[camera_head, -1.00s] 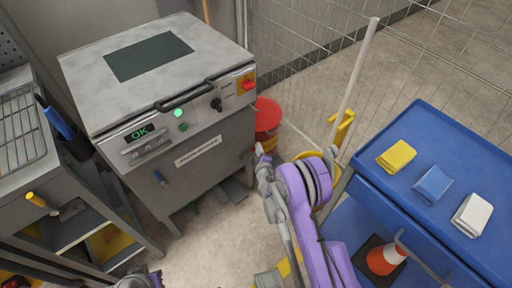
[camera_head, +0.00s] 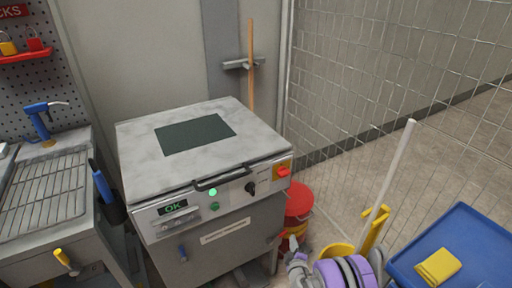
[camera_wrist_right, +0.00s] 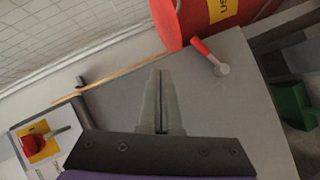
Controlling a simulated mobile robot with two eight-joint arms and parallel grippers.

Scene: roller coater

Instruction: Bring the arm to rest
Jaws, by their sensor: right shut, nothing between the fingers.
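My right arm, purple and grey, comes in at the bottom of the head view, right of the roller coater's front. My right gripper (camera_head: 298,262) is grey and partly cut off by the lower edge there. In the right wrist view my right gripper (camera_wrist_right: 158,72) has its two fingers together with nothing between them. It holds nothing. My left gripper is not in view. The roller coater (camera_head: 212,180) is a grey box with its lid down, a green light and a display reading OK.
A red bucket (camera_head: 298,204) stands right of the machine, with a yellow mop bucket (camera_head: 338,254) and pole nearby. A blue cart (camera_head: 475,245) with a yellow cloth (camera_head: 438,266) is at the lower right. A sink with a rack (camera_head: 45,195) is at left. Wire mesh fence stands behind.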

